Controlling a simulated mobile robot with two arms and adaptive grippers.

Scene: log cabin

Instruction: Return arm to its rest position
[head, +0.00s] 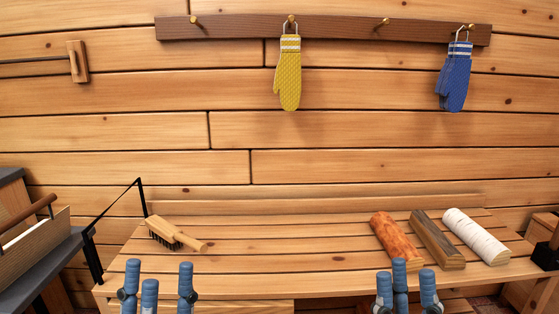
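My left gripper (163,282) is at the bottom left of the head view, in front of the slatted bench. Its blue fingers point up and stand apart, with nothing between them. My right gripper (408,284) is at the bottom right of centre, also with its blue fingers up and apart and nothing between them. Only the finger ends show; the rest of both arms is below the picture.
On the wooden bench (290,262) lie a brush (176,235) and three split logs: orange-brown (396,238), dark-barked (436,240) and white-barked (476,237). Yellow (289,80) and blue (454,82) mittens hang from a peg rail (340,27). A wooden crate (35,245) stands left. The bench middle is clear.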

